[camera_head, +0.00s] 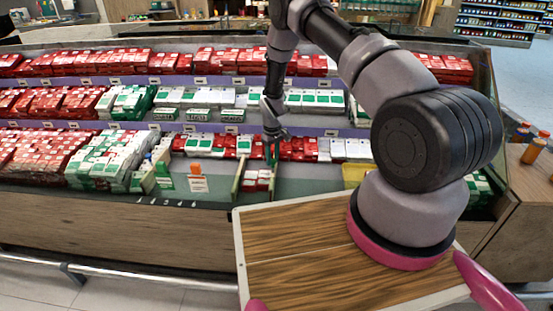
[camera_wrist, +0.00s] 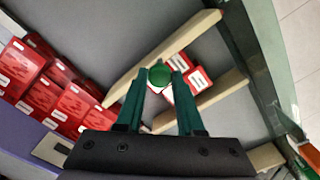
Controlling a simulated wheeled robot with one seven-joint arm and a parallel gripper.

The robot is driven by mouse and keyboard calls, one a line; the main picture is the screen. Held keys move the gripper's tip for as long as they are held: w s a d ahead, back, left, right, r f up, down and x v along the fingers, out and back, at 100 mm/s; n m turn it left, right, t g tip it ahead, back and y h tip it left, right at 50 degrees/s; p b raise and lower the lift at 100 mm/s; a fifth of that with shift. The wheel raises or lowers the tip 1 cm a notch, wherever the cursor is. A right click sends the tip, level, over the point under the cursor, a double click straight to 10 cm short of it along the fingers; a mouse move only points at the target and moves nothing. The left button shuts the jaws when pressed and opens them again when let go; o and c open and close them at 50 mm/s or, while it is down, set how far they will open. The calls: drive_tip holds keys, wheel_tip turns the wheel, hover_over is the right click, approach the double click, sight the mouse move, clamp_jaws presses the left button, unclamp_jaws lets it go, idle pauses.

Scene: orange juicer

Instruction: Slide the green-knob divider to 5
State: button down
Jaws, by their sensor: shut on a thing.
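The green knob (camera_wrist: 159,74) sits on a pale wooden divider (camera_wrist: 140,72) and lies between the two green fingertips of my gripper (camera_wrist: 160,80) in the wrist view. My gripper is shut on the knob. In the head view, my gripper (camera_head: 271,155) reaches down into the lowest shelf row, at a pale divider (camera_head: 275,183); the knob is hidden there by the fingers.
Another pale divider (camera_head: 238,181) stands left of the gripper, and an orange-topped piece with a sign (camera_head: 198,184) is further left. Stacked red packs (camera_head: 35,150) and green-white packs (camera_head: 105,160) fill the left. A yellow bin (camera_head: 354,174) is at right. Bare shelf lies left of the gripper.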

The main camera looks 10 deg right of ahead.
drive_tip(key=shift+w+a+r, duration=0.1)
drive_tip(key=shift+a, duration=0.25)
drive_tip(key=c, duration=0.5)
unclamp_jaws()
drive_tip(key=shift+a, duration=0.1)
drive_tip(key=shift+c, duration=0.2)
wheel_tip(320, 180, up, 11)
